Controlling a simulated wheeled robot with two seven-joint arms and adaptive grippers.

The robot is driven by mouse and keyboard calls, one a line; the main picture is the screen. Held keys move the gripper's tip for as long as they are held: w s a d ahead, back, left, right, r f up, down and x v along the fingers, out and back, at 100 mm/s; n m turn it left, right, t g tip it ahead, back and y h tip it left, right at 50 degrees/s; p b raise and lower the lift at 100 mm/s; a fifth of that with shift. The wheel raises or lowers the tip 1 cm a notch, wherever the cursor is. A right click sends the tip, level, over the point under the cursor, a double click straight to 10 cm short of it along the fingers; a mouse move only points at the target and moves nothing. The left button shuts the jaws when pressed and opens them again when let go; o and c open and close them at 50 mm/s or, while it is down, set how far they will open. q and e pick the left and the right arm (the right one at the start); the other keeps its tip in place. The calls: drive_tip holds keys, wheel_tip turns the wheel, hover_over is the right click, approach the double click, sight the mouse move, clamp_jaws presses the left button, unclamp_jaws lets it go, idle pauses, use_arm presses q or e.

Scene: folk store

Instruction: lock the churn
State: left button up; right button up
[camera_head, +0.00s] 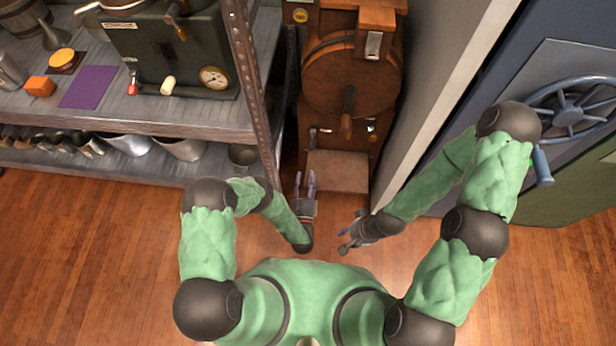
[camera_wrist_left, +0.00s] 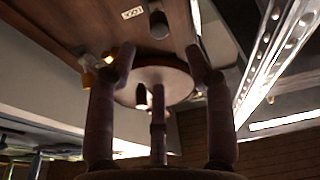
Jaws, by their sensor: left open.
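The churn (camera_head: 350,82) is a brown wooden machine with a round drum and a dark handle (camera_head: 348,105) at its front, in the head view's upper middle. Small metal fittings (camera_head: 371,127) sit low on its front. My left gripper (camera_head: 305,178) is open and empty at the churn's lower left front. In the left wrist view its spread fingers (camera_wrist_left: 160,95) point at a wooden panel (camera_wrist_left: 75,25) with a small label and a round wooden disc (camera_wrist_left: 178,82). My right gripper (camera_head: 345,233) is open and empty, in front of the churn near the floor. Any lock is not clearly identifiable.
A metal shelf (camera_head: 130,122) with a gauged machine (camera_head: 175,50), a purple cloth (camera_head: 89,87) and scoops stands left, its upright close to my left arm. A grey wall (camera_head: 440,70) and a blue door with a wheel (camera_head: 577,108) stand right. The wood floor (camera_head: 110,250) is clear.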

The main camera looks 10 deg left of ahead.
use_arm(q)
drive_tip(key=shift+w, duration=0.25)
drive_tip(key=c, duration=0.7)
drive_tip(key=w+d+g+h+p, duration=0.1)
drive_tip(key=w, duration=0.2)
drive_tip(key=w+d+n+g+h+p, duration=0.1)
drive_tip(key=w+d+g+h, duration=0.1)
drive_tip(key=w, duration=0.1)
drive_tip(key=w+d+g+h+p, duration=0.1)
drive_tip(key=w+g, duration=0.1)
drive_tip(key=w, duration=0.2)
drive_tip(key=shift+d+r+h, duration=0.3)
drive_tip(key=shift+d+r, duration=0.05)
drive_tip(key=shift+d, duration=0.05)
clamp_jaws()
wheel_tip(320, 180, up, 30)
drive_tip(key=n+g+y+p, duration=0.5)
drive_tip(key=n+g+p, duration=0.7)
drive_tip(key=n+g, duration=0.35)
hover_over(312, 140)
drive_tip(key=s+a, duration=0.2)
wheel_tip(312, 140, down, 23)
drive_tip(key=b, duration=0.6)
drive_tip(key=shift+d+m, duration=0.15)
drive_tip(key=shift+m, duration=0.2)
